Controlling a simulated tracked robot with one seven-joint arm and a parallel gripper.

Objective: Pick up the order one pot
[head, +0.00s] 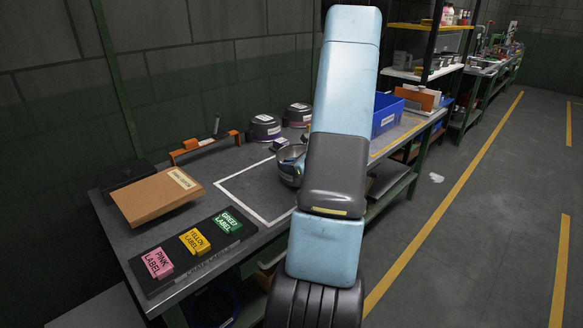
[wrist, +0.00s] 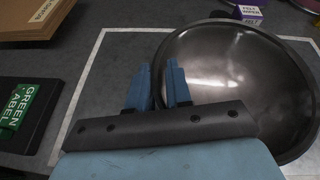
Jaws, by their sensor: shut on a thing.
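A round metal pot (wrist: 235,65) with a dark, shiny inside fills the right of the wrist view. It stands at the right of the white outline on the bench. In the head view the pot (head: 289,168) shows in part beside my arm, which hides the rest. My gripper (wrist: 159,75) has blue fingers, one on each side of the pot's left rim, and is shut on that rim. My gripper is hidden behind my arm in the head view. I cannot read any label on this pot.
Two more pots (head: 263,128) (head: 298,114) stand farther back. A small purple box (head: 280,144) is just behind the held pot. A blue bin (head: 386,114) stands behind my arm.

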